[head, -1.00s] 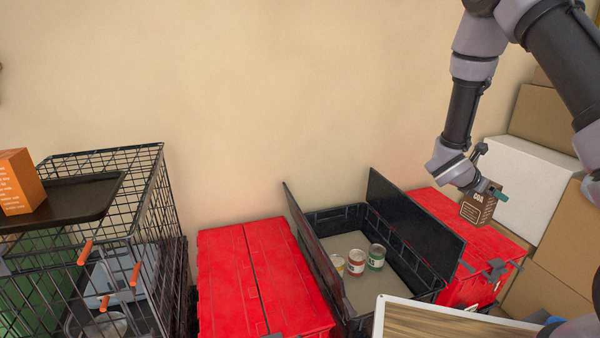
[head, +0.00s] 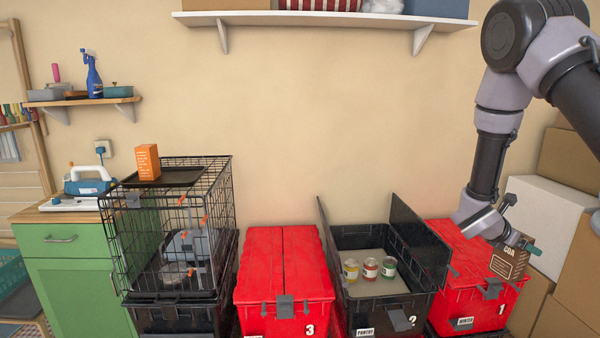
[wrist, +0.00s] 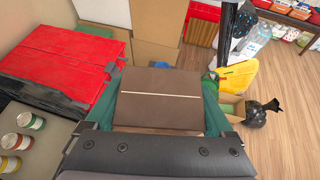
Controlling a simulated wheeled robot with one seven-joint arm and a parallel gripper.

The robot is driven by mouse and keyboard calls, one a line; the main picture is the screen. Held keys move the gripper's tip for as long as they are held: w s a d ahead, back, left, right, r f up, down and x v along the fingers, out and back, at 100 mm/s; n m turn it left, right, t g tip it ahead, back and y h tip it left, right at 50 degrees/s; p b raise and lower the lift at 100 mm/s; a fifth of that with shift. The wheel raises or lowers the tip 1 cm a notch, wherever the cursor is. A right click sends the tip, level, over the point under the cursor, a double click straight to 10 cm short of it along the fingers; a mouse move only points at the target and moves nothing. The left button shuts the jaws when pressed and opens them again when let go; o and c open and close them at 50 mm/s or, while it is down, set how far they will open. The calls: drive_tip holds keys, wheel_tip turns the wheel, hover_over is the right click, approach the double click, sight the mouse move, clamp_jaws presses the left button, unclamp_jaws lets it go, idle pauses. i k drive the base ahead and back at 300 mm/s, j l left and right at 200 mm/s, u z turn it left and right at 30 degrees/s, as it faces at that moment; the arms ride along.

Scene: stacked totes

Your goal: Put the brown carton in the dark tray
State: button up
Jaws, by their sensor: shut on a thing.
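The brown carton (head: 508,262) has white print and hangs in my gripper (head: 517,241), beside and partly in front of the red tote marked 1 at right. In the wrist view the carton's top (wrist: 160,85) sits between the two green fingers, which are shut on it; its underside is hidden. The dark tray (head: 192,176) lies on top of the wire crate, far left of my gripper. An orange box (head: 148,162) stands on the tray's left part; the right part looks bare.
Red totes (head: 284,275) and an open black tote (head: 372,303) with several cans and raised lid flaps stand between carton and wire crate (head: 170,240). A wall shelf (head: 325,18) hangs above. Cardboard boxes (head: 570,150) stack at right.

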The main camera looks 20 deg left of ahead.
sight(185, 176)
drive_tip(key=u, duration=1.65)
